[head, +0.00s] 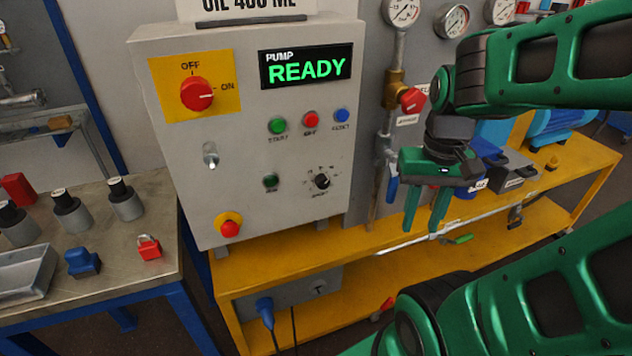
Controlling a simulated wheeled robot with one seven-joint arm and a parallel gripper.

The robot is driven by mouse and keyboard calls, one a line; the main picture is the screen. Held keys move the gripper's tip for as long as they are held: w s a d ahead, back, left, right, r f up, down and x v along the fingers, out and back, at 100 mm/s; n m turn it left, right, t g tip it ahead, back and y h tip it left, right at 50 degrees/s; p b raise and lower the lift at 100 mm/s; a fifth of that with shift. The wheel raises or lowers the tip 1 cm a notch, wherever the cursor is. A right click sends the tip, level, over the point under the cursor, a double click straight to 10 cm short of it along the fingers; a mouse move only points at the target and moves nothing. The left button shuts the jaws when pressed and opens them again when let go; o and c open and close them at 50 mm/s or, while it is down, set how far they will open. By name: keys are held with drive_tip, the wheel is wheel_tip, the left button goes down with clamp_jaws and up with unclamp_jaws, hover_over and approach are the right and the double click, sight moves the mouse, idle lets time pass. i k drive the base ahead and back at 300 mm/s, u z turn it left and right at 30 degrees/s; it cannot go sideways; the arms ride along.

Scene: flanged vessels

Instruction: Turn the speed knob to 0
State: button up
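The speed knob (322,181) is a small black knob low on the right side of the grey control box (150,100). A ring of small marks surrounds it; its exact setting is too small to read. My gripper (424,234) hangs to the right of the box, fingers pointing down, apart from the knob. Its two green fingers are spread with a gap between them and hold nothing.
The box also bears a red rotary switch (197,94), green, red and blue buttons, and a red emergency button (230,228). A vertical pipe with a red-handled valve (412,100) stands between box and gripper. A side bench (110,275) with a red padlock (149,248) is at left.

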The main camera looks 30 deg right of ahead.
sight(322, 180)
drive_tip(key=z, duration=1.15)
drive_tip(key=k, duration=2.05)
drive_tip(key=u, duration=0.95)
drive_tip(key=i, duration=1)
drive_tip(key=z, duration=0.1)
